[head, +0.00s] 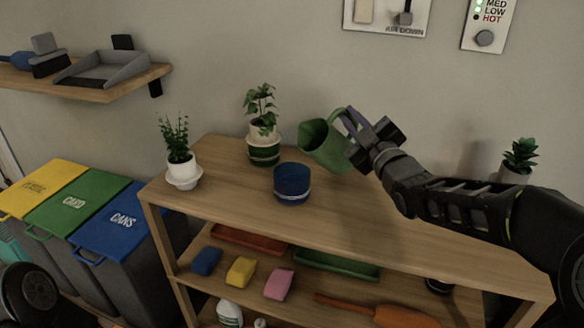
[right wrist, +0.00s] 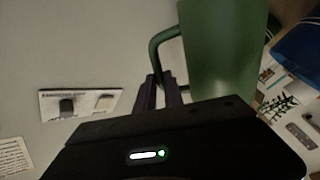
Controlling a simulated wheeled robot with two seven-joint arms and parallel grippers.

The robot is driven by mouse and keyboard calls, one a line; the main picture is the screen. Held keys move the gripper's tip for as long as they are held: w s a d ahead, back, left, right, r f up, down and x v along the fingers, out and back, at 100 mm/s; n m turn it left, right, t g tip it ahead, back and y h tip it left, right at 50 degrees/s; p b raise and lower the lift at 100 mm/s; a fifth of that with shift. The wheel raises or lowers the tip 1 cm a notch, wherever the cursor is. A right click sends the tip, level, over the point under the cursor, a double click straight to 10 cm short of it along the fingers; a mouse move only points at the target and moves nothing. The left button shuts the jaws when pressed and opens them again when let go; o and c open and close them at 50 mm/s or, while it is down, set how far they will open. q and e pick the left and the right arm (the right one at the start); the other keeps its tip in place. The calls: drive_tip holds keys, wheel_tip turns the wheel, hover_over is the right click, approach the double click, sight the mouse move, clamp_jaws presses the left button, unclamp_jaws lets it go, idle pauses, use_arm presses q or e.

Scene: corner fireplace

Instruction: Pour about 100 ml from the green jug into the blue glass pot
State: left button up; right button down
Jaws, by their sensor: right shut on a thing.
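The green jug (head: 323,146) is tilted to the left above the wooden shelf top, with its mouth toward the blue glass pot. My right gripper (head: 355,122) is shut on the jug's handle. The right wrist view shows the jug's green side (right wrist: 222,50) and its handle between the dark fingers (right wrist: 160,88). The blue glass pot (head: 292,184) stands upright on the shelf top, lower and left of the jug. No stream of liquid shows between them, and the inside of the jug is too dark to read. My left gripper is not in view.
A plant in a white pot (head: 183,172) stands left, and one in a green and white pot (head: 263,146) stands behind the blue pot. Another plant (head: 519,160) is at the right. Coloured blocks (head: 240,271) and trays lie on the lower shelf. Bins (head: 75,208) stand left.

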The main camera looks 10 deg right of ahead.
sight(334, 132)
drive_tip(key=shift+s+a+r+n, duration=0.1)
drive_tip(key=shift+a+r+n, duration=0.25)
drive_tip(key=shift+n, duration=0.25)
drive_tip(key=shift+a+r+n+p, duration=0.25)
drive_tip(key=shift+n+p, duration=0.15)
drive_tip(key=shift+n, duration=0.1)
drive_tip(key=shift+s+a, duration=0.1)
drive_tip(key=shift+s+a+f+n+y, duration=0.15)
drive_tip(key=shift+a+n+y, duration=0.35)
drive_tip(key=shift+n, duration=0.5)
drive_tip(key=shift+s+a+r+n+p, duration=0.2)
drive_tip(key=shift+a+r+n+p, duration=0.5)
drive_tip(key=shift+n+p, duration=0.45)
drive_tip(key=shift+a, duration=0.2)
